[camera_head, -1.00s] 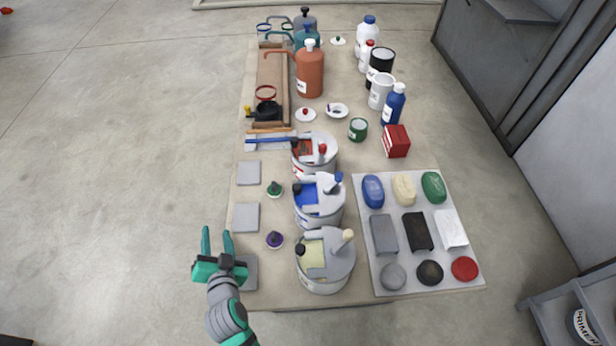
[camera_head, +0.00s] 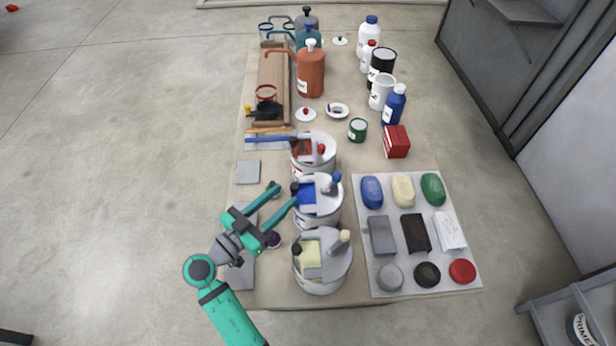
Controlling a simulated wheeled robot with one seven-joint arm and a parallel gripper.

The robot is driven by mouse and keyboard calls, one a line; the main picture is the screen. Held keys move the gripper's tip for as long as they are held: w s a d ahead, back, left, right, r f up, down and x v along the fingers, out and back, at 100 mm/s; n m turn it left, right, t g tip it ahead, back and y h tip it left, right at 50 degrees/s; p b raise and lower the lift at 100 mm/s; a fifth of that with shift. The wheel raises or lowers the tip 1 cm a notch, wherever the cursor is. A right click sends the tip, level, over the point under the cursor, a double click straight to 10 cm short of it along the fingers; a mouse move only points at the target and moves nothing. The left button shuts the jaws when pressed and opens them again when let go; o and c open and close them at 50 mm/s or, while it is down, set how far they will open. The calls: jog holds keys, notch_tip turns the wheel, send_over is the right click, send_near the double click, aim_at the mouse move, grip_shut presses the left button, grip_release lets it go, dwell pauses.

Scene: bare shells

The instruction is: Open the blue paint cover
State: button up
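The blue paint can (camera_head: 319,211) is a white can in the middle of a row of three, near the table's centre. Its top shows a blue patch (camera_head: 308,195), a dark knob (camera_head: 296,187) at the left and a blue knob (camera_head: 336,178) at the right. My gripper (camera_head: 285,194) is teal, with its two fingers spread wide and nothing visible between them. It is just left of the blue can, with the fingers pointing toward it. The nearer fingertip overlaps the can's left edge in the picture; I cannot tell whether it touches.
A red paint can (camera_head: 322,159) stands behind and a cream paint can (camera_head: 336,273) in front. A tray (camera_head: 375,270) with soaps and blocks lies right. Bottles crowd the far end; floor at left is clear.

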aim_at(304, 184)
jog(key=x, duration=0.9)
jog(key=shift+w+d+f, duration=0.1)
jog(key=shift+w+d, duration=0.15)
grip_shut()
